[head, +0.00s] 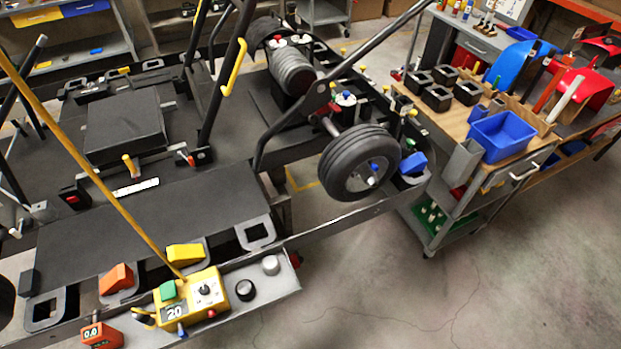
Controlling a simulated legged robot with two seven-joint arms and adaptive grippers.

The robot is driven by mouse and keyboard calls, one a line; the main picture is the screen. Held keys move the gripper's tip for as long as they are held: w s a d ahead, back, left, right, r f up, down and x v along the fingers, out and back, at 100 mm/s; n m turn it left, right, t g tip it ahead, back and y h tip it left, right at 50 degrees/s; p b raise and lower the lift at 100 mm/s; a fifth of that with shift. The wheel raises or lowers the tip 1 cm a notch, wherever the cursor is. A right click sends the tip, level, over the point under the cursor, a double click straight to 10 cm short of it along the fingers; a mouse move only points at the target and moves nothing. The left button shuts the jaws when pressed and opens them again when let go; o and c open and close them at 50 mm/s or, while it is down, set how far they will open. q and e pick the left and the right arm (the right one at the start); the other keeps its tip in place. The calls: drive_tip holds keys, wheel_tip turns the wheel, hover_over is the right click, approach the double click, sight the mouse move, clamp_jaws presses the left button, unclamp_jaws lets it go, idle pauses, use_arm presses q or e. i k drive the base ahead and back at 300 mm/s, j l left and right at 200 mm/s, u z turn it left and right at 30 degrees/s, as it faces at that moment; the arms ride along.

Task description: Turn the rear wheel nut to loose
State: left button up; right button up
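The rear wheel (352,160) is a black tyre mounted upright at the right end of the kart stand. At its hub there is a small blue piece (374,167) with white or light parts around it; it looks like the wheel nut, but it is too small to tell how it is turned. Another blue block (413,163) sits just right of the tyre on the stand. Neither of my grippers shows in the head view, and nothing is touching the wheel.
A wooden-topped workbench (455,118) with a blue bin (499,136) stands right of the wheel. A yellow control box (192,301) with a thin yellow pole (85,160) is on the stand's front ledge. The grey floor (400,270) in front of the wheel is clear.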

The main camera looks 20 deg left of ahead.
sight(373, 182)
drive_tip(key=i+l+u, duration=0.15)
drive_tip(key=l+u, duration=0.15)
drive_tip(key=u, duration=0.15)
drive_tip(key=i+l+u, duration=0.1)
drive_tip(key=l+u, duration=0.2)
drive_tip(key=u, duration=0.15)
drive_tip(key=l+u, duration=0.75)
drive_tip(key=u, duration=0.15)
drive_tip(key=l+u, duration=0.45)
drive_tip(key=j, duration=0.1)
